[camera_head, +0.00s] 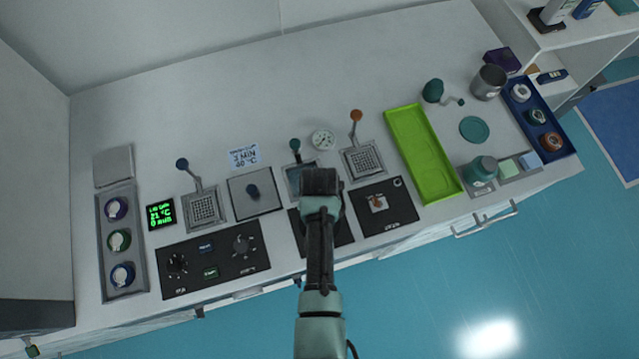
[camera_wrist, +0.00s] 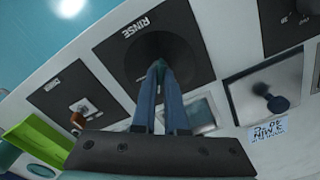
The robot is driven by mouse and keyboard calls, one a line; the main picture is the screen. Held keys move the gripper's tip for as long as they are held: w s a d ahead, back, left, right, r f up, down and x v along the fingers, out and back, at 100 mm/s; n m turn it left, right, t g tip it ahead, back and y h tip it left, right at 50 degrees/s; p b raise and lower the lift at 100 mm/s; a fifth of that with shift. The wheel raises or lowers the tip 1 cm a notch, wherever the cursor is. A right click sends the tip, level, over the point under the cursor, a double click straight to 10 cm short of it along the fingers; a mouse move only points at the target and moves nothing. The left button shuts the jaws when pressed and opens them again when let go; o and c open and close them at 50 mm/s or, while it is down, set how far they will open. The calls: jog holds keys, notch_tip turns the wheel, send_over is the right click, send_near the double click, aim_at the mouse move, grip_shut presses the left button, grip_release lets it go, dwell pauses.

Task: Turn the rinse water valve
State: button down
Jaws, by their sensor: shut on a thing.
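The black rinse panel (camera_wrist: 184,22), marked RINSE, shows in the wrist view with the dark round rinse valve knob (camera_wrist: 160,46) at its middle. My gripper (camera_wrist: 159,66) reaches down to the knob, its two blue fingers close together at the tips and shut on it. The fingers hide part of the knob, so its turn angle cannot be told. In the head view my gripper (camera_head: 321,182) and arm cover the knob and much of the rinse panel (camera_head: 344,231).
A black panel (camera_head: 402,207) with a small switch lies to the right, and a wide black knob panel (camera_head: 215,274) to the left. Levered basins, including one grey grated basin (camera_head: 362,160), stand behind. A green tray (camera_head: 424,155) lies farther right.

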jog(key=n+p, duration=0.1)
jog(key=n, duration=0.5)
jog(key=shift+n, duration=0.3)
dwell(0.4)
jog(key=c, duration=1)
grip_release()
jog(key=shift+o, duration=0.2)
notch_tip(320, 180, up, 13)
jog(key=shift+b, duration=0.35)
